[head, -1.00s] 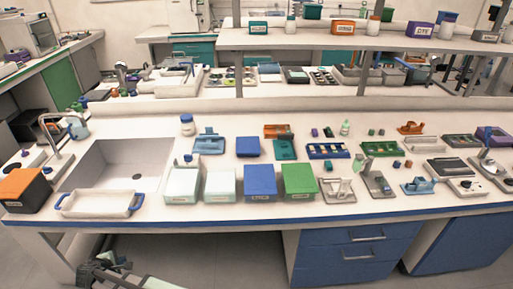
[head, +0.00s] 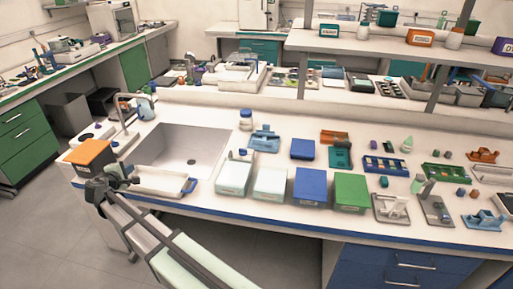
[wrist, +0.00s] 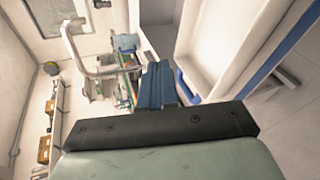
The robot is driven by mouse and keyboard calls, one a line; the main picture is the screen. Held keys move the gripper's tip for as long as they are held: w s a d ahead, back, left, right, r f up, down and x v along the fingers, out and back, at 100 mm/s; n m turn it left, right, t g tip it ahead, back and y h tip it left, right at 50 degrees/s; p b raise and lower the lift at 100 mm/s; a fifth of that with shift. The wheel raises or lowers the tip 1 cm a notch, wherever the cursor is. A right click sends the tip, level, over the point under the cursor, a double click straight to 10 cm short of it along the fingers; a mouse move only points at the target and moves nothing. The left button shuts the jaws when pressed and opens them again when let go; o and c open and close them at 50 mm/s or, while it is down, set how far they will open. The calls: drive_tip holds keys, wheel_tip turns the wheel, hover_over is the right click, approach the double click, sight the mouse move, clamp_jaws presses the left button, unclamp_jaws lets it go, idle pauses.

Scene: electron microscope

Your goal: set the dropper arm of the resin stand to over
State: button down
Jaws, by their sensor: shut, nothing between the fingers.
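My gripper (head: 108,186) is at the left front of the bench, by the orange-topped box and the white tray. In the wrist view its blue fingers (wrist: 155,85) are together with nothing between them. The resin stand is not clear to me at this size. My gripper is far to the left of both.
An orange-topped box (head: 90,153), a tap (head: 121,113), a sink (head: 185,150) and a white tray (head: 158,182) are near my gripper. White, blue (head: 310,187) and green (head: 350,192) boxes line the bench front. Open floor lies at the lower left.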

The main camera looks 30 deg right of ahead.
drive_tip(key=s+d+r+m+g+h, duration=0.1)
drive_tip(key=s+d+m+g, duration=0.2)
drive_tip(key=d, duration=1)
drive_tip(key=s+d+r+m+g+h, duration=0.15)
drive_tip(key=d+m, duration=0.45)
drive_tip(key=d, duration=0.7)
drive_tip(key=s+d+m+g+h, duration=0.1)
drive_tip(key=d+m+g, duration=0.25)
drive_tip(key=d, duration=0.95)
drive_tip(key=s+d+r+m+g, duration=0.15)
drive_tip(key=s+d+m, duration=0.25)
drive_tip(key=s+d, duration=0.45)
drive_tip(key=s+d+r+m+g, duration=0.1)
drive_tip(key=s+d+m+g, duration=0.3)
drive_tip(key=d, duration=0.8)
drive_tip(key=s+d+r+m+g+y, duration=0.1)
drive_tip(key=s+d+m+y, duration=0.1)
drive_tip(key=s+d+m, duration=0.2)
drive_tip(key=s+d+r+m+g+y, duration=0.1)
drive_tip(key=s+d+m, duration=0.4)
drive_tip(key=s+d, duration=0.5)
drive_tip(key=s+d+r+m+g+y, duration=0.1)
drive_tip(key=s+d+m+y, duration=0.3)
drive_tip(key=s, duration=1.6)
drive_tip(key=d+g, duration=0.1)
drive_tip(key=d, duration=0.2)
drive_tip(key=shift+d, duration=0.4)
